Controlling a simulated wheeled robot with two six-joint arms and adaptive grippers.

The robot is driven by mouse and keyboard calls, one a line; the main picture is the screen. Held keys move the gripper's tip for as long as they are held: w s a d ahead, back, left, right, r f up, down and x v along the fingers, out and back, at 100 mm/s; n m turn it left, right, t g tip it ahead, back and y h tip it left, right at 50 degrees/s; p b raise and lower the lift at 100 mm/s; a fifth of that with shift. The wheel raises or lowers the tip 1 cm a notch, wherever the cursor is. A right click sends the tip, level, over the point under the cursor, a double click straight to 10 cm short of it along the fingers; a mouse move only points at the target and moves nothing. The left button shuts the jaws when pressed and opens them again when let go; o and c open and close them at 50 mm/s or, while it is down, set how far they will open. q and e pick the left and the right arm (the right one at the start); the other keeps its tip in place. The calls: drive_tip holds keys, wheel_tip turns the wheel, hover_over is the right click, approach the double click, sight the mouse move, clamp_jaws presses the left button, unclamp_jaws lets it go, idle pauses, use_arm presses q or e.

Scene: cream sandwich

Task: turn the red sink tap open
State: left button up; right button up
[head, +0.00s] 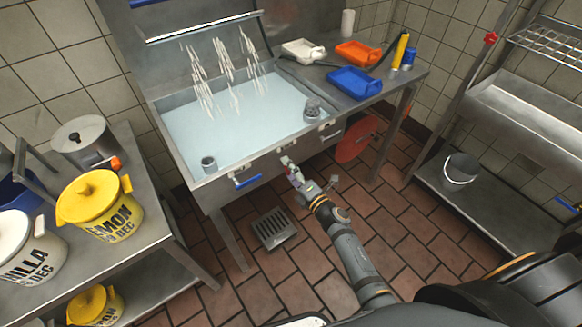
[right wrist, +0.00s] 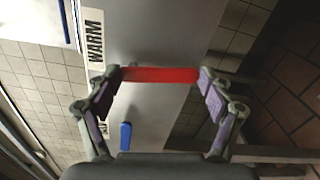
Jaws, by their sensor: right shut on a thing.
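The red sink tap (right wrist: 160,75) shows in the right wrist view as a red bar lying across between my fingers. My right gripper (right wrist: 160,85) is shut on it, with one finger at each end of the bar. In the head view my right gripper (head: 292,172) is at the front face of the steel sink (head: 215,188), and the red tap is mostly hidden there. A blue tap (head: 246,182) sits on the same front face to the left; it also shows in the right wrist view (right wrist: 125,136). A "WARM" label (right wrist: 94,38) is near the red tap. My left gripper is not in view.
White streaks hang over the sink basin. Yellow pots (head: 100,205) stand on the left table. A floor drain (head: 272,229) and open tiled floor lie below.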

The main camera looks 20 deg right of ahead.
drive_tip(key=shift+a+f+m, duration=0.1)
drive_tip(key=shift+m, duration=0.3)
drive_tip(key=o, duration=1.6)
drive_tip(key=v, duration=1.2)
